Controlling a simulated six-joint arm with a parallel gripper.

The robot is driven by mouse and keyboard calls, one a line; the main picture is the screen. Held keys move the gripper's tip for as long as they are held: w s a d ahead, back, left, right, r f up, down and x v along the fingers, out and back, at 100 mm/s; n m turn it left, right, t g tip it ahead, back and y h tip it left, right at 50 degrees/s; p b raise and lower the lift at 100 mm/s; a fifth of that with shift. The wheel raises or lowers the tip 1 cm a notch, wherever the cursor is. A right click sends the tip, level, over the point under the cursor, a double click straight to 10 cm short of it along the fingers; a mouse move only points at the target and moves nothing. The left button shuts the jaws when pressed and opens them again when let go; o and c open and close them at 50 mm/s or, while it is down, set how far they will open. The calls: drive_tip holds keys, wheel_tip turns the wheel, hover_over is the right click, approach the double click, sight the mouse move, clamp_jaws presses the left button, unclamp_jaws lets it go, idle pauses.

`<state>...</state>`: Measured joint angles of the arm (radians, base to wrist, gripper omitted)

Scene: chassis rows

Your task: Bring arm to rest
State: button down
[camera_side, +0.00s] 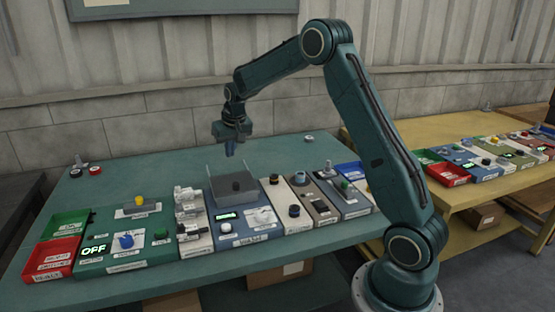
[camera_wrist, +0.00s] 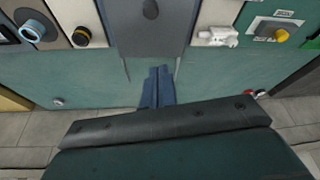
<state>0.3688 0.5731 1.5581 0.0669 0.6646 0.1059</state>
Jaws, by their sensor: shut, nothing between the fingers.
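My gripper (camera_side: 231,148) hangs from the bent arm, pointing down, above the back part of the green table (camera_side: 110,185). The fingers are apart from the table and the modules. The same grey module (camera_wrist: 150,35) is at the top middle of the wrist view.
A row of chassis modules with knobs and switches fills the table's front. A green bin (camera_side: 68,226) and a red bin (camera_side: 52,257) stand at its left end. A yellow table (camera_side: 455,195) with similar modules stands at right. The table's back strip is mostly clear, before a wall.

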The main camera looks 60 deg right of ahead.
drive_tip(key=shift+a+r, duration=0.1)
drive_tip(key=s+a+r+n+t, duration=0.1)
drive_tip(key=s+a+r+n, duration=0.2)
drive_tip(key=s+a+r, duration=1.05)
drive_tip(key=s+a+n+y, duration=0.1)
drive_tip(key=s+a, duration=0.3)
drive_tip(key=s, duration=0.6)
drive_tip(key=s+a+f+n+t+y, duration=0.1)
drive_tip(key=s+a, duration=0.3)
drive_tip(key=s, duration=0.7)
drive_tip(key=shift+s+a+f+n, duration=0.15)
drive_tip(key=shift+s+f+n, duration=0.1)
drive_tip(key=shift+n, duration=0.25)
drive_tip(key=shift+w, duration=0.15)
